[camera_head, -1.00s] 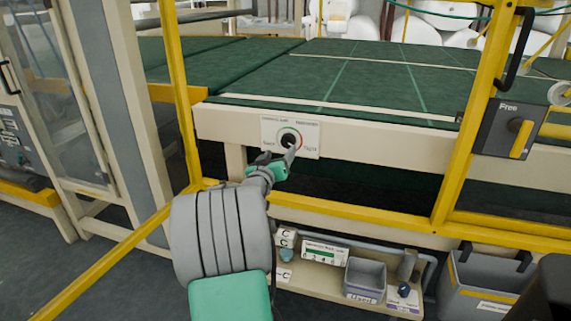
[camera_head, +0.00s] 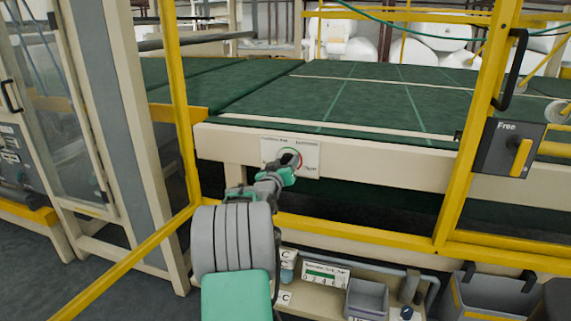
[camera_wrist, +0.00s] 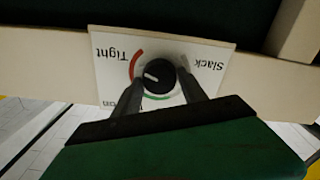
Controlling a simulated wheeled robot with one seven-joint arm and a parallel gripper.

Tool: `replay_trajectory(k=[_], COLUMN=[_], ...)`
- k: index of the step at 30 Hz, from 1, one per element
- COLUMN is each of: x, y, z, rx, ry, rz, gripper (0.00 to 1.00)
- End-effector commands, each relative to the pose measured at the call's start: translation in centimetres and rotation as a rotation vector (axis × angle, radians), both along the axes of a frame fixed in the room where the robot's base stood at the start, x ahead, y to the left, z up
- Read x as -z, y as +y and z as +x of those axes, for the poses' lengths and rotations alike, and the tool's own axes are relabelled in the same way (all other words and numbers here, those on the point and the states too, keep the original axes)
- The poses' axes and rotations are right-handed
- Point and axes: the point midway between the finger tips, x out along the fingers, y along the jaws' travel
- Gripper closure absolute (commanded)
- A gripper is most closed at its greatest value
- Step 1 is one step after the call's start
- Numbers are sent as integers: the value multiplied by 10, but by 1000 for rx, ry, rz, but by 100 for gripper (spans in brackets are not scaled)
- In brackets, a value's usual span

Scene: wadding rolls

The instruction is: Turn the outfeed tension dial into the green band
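The outfeed tension dial (camera_wrist: 161,76) is a round black knob with a white pointer mark on a white plate (camera_wrist: 103,62), which appears upside down in the wrist view. The mark points left there, toward the lower end of the red arc on the "Tight" side. The green arc (camera_wrist: 157,97) lies just below the knob, partly behind a finger. My gripper (camera_wrist: 159,84) has its fingers spread on either side of the knob, with gaps showing; contact is not visible. In the head view my gripper (camera_head: 287,167) is at the plate (camera_head: 312,146) and hides part of the dial.
The plate sits on a cream beam (camera_head: 222,145) below the green conveyor bed (camera_head: 360,100). Yellow guard posts (camera_head: 180,100) frame the opening. A grey box marked "Free" with a yellow handle (camera_head: 521,157) is at the right. A shelf with a grey bin (camera_head: 366,300) is below.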

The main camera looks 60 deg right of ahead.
Motion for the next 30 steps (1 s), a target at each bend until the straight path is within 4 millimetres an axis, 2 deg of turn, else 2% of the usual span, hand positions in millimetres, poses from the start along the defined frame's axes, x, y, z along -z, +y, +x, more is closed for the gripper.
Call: replay_trajectory(k=[2,15,23,30], x=[0,0,0,-2], y=[0,0,0,-1], z=[0,0,0,0], rx=[0,0,1,1], ry=[0,0,19,116], rz=[0,0,-3,-21], gripper=[58,94,95,95])
